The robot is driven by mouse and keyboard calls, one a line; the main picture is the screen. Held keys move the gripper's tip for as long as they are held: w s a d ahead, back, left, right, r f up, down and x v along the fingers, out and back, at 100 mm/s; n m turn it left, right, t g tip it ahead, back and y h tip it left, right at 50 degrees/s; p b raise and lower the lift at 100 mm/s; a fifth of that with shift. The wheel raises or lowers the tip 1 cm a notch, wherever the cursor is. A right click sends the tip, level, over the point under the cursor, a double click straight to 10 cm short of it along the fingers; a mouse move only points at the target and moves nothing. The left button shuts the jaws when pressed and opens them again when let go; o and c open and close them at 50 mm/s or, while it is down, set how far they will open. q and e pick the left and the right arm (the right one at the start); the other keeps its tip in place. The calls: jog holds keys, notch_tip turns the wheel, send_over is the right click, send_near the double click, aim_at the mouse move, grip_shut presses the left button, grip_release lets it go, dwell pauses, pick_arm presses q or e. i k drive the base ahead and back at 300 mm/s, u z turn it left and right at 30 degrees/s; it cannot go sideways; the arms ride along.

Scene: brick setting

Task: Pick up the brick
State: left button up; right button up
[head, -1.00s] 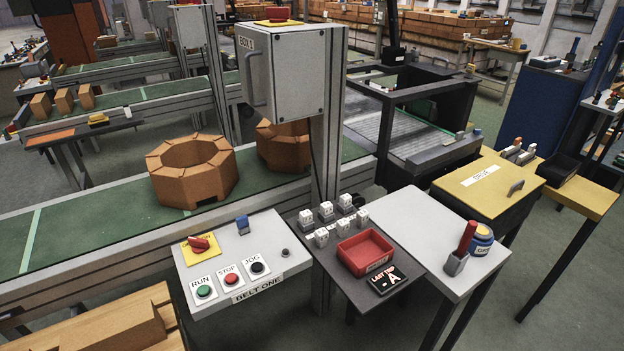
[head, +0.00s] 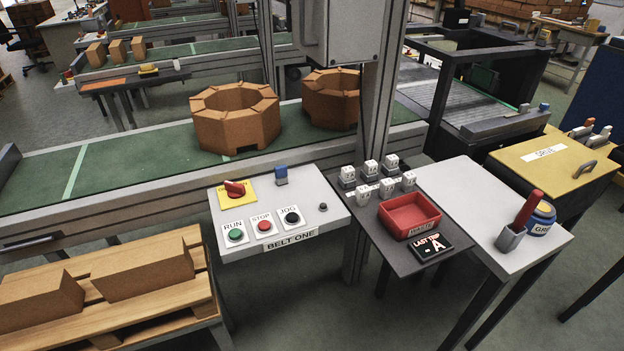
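Two tan bricks lie on a wooden pallet at the lower left of the head view. The nearer-left brick (head: 40,299) is partly cut off by the picture's left edge. The other, longer brick (head: 140,270) lies to its right. The pallet (head: 185,318) has bare slats in front of the bricks. Neither of my grippers shows in the head view, so I cannot see what they hold.
A green belt (head: 110,170) runs behind, carrying an octagonal brick ring (head: 236,118) and a second ring (head: 331,98). A control panel (head: 290,215) with buttons stands right of the pallet. A red tray (head: 408,214) sits on a dark shelf beside a white table (head: 480,195).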

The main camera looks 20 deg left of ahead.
aim_at(29, 302)
jog(key=u, duration=2.45)
